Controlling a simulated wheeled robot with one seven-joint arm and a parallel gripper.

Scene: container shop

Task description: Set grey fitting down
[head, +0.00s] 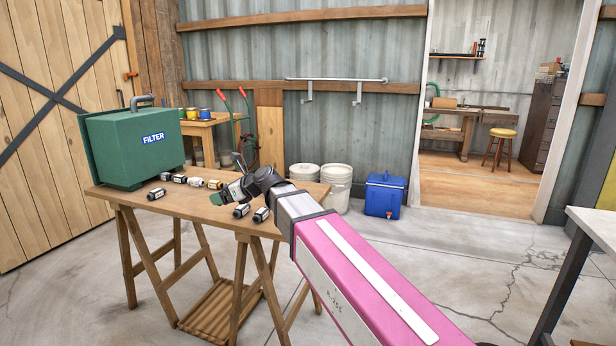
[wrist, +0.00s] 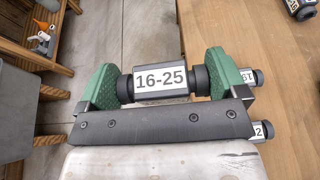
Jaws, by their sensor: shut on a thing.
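My gripper (wrist: 155,70) is shut on a grey fitting (wrist: 172,84) with black ends and a white label reading 16-25. The green finger pads press on its two ends. In the head view my gripper (head: 233,192) is low over the near right part of the wooden workbench (head: 140,208). In the wrist view the held fitting shows against the grey floor beside the bench edge; whether it touches anything cannot be told. Two labelled fittings, one upper (wrist: 258,77) and one lower (wrist: 262,131), lie right of it, partly hidden by my gripper.
Several other fittings (head: 180,179) lie in a loose row along the bench, and a dark one (head: 156,194) lies near the front. A green case marked FILTER (head: 130,148) stands at the left end.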

